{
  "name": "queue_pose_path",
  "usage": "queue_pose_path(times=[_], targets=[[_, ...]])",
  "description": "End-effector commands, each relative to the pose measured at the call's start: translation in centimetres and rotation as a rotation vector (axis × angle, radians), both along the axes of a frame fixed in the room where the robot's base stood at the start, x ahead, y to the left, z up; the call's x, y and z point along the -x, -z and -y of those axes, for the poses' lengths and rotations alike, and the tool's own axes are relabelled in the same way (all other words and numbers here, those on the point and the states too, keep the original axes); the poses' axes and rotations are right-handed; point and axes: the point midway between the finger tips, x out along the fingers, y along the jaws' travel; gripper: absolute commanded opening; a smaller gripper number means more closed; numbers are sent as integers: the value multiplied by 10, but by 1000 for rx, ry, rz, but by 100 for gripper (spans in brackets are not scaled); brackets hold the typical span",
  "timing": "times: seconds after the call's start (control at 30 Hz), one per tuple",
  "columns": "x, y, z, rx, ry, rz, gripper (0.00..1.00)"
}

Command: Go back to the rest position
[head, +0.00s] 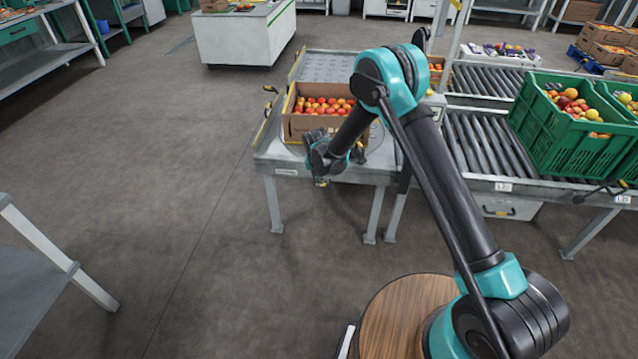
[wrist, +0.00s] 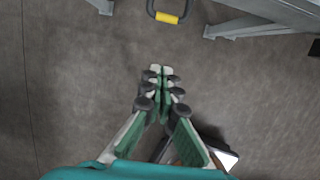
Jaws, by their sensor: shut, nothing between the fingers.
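My gripper (wrist: 161,72) is shut and empty in the wrist view, its fingertips together over the bare grey floor. In the head view my gripper (head: 321,182) hangs at the end of my bent arm, pointing down in front of the near edge of the metal table (head: 285,165). A cardboard box (head: 300,128) of red and orange tomatoes stands on that table just behind my wrist. My forearm covers part of the box's right side.
A roller conveyor (head: 480,150) runs right from the table, with green crates (head: 545,135) of mixed tomatoes on it. A white counter (head: 235,40) stands at the back. A grey shelf (head: 35,290) is at the lower left. The floor (head: 190,200) between is clear.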

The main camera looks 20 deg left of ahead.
Motion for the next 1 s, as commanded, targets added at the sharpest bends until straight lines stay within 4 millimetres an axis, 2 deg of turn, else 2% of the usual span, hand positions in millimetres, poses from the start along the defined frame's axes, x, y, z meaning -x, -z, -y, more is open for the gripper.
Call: queue_pose_path(times=[0.37, 0.47, 0.53, 0.67, 0.77, 1.0], targets=[[0, 0, 0, 0, 2, 0, 0], [-3, -7, 7, -9, 36, -2, 0], [-9, -20, 20, -24, 100, -5, 0], [-21, -57, 61, -78, 309, -12, 0], [-28, -89, 101, -130, 509, -19, 0], [-25, -156, 198, -258, 984, -35, 0]])
